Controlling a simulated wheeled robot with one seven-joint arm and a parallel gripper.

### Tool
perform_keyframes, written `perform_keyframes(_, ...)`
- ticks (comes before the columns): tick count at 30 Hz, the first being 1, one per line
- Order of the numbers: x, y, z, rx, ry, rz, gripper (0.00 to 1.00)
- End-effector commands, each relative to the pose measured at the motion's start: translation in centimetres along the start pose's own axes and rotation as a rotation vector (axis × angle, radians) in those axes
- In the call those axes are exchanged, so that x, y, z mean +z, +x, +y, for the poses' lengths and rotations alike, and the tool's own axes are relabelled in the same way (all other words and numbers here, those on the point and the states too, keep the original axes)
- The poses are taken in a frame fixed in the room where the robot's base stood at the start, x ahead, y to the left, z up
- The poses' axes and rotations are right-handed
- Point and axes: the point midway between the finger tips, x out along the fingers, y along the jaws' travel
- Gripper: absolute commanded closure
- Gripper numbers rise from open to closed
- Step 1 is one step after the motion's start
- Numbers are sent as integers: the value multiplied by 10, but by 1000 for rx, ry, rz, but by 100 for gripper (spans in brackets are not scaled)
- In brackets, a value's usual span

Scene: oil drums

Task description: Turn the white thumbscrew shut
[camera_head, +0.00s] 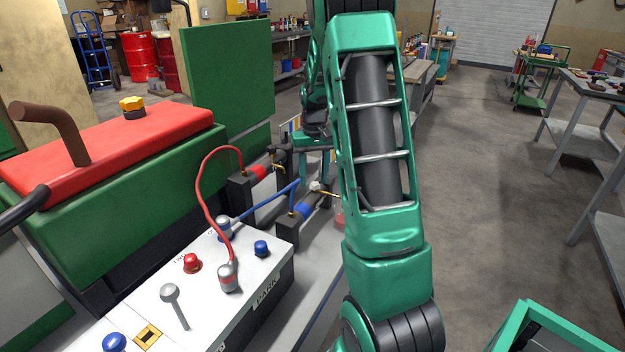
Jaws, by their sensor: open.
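My gripper (314,173) points down from the far end of my green arm, just above and behind the thumbscrew in the picture. Its two fingers are apart, with nothing seen between them. I cannot tell whether a finger touches the thumbscrew. My arm's large link covers the area directly right of the fitting.
A similar red-banded fitting (259,173) stands close on the left, with a red cable (203,190) looping to the panel. A blue cable (262,203) runs to the blue-banded fitting. The white panel (150,305) carries a lever and knobs. A red-topped green machine (120,150) stands left. Open floor lies right.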

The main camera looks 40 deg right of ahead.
Motion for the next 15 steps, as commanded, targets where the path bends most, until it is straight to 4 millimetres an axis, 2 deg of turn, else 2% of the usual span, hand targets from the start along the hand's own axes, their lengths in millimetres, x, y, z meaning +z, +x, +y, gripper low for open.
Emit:
perform_keyframes(4,0,10,0,0,0,0,56)
perform_keyframes(13,0,11,0,0,0,0,56)
perform_keyframes(14,0,11,0,0,0,0,61)
perform_keyframes(15,0,11,0,0,0,0,70)
